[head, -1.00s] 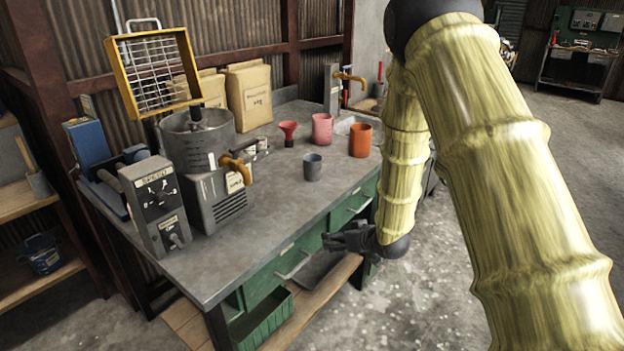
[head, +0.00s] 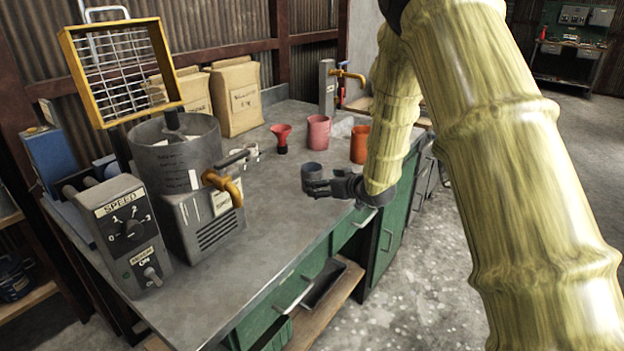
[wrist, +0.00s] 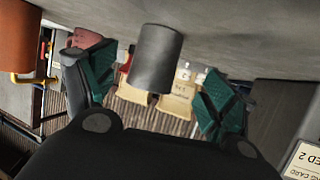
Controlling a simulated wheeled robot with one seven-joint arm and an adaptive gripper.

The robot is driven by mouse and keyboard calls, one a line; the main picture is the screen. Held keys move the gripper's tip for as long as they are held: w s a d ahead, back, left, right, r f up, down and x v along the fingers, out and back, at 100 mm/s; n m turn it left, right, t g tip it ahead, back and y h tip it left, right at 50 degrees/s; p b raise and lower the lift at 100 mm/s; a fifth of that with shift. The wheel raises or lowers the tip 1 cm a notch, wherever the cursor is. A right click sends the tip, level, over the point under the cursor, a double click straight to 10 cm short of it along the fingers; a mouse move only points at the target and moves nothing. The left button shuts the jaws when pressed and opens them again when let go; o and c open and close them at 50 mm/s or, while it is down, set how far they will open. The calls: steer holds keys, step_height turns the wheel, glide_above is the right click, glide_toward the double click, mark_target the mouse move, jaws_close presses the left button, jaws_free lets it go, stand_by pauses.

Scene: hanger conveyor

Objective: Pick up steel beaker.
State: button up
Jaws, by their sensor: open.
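The steel beaker (head: 313,173) is a small dark grey cup standing upright on the grey workbench. My gripper (head: 318,187) is beside its near right side in the head view, at about the beaker's height. In the wrist view, which shows the scene upside down, the beaker (wrist: 157,58) appears between and beyond my two green-padded fingers, and my gripper (wrist: 158,85) is open with nothing held. I cannot tell whether the fingertips reach around the beaker.
A pink cup (head: 318,132), a red funnel (head: 281,137) and an orange cup (head: 360,144) stand behind the beaker. A mixer (head: 178,160) with a speed control box (head: 130,235) stands at the left. Paper sacks (head: 237,97) are at the back. The bench front is clear.

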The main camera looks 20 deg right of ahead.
mark_target(309, 170)
steer(key=x, duration=0.3)
steer(key=shift+a, duration=0.1)
steer(key=shift+w, duration=0.35)
steer(key=shift+d+p+x, duration=0.2)
steer(key=shift+p+x, duration=0.3)
steer(key=shift+x, duration=1.7)
steer(key=c, duration=1.3)
